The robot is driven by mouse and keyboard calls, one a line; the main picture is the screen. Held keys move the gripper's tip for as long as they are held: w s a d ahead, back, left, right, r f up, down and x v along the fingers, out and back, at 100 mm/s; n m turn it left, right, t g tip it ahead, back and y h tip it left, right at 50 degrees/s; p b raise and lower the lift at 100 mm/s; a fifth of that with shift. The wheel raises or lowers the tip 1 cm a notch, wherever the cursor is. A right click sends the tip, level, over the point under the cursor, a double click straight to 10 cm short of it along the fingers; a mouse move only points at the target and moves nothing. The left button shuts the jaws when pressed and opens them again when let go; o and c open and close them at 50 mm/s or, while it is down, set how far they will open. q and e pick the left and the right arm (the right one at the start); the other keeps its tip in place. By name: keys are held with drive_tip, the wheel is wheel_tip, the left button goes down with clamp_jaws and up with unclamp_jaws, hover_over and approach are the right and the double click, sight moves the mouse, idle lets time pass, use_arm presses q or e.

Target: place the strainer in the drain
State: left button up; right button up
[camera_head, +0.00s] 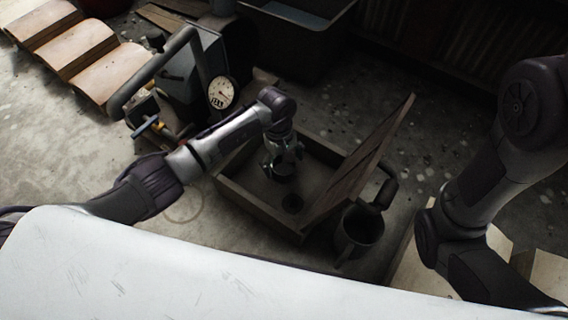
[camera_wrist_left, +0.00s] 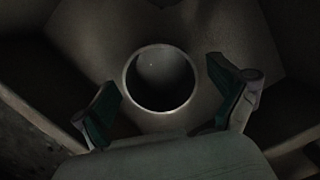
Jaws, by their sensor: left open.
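My left gripper (camera_head: 281,158) is open over a shallow wooden box (camera_head: 258,221) in the head view. A dark round spot (camera_head: 292,203), which looks like the drain, is in the box floor just below the gripper in the picture. A dark shape (camera_head: 283,173) shows at the fingertips; I cannot tell whether it is the strainer. In the left wrist view, a round opening with a pale rim (camera_wrist_left: 126,80) lies between the spread fingers (camera_wrist_left: 170,105), apart from both. I cannot tell whether it is the strainer or the drain. My right gripper is out of view.
A tilted wooden panel (camera_head: 366,163) rises along the box's right side. A machine with a round gauge (camera_head: 222,92) stands at the upper left. Open floor (camera_head: 455,115) lies beyond the panel.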

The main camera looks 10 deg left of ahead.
sight(281, 168)
use_arm(q)
wheel_tip(281, 168, up, 11)
drive_tip(key=w+a+p, duration=0.1)
drive_tip(key=p, duration=0.5)
drive_tip(key=shift+w+a+f, duration=0.1)
drive_tip(key=shift+f, duration=0.05)
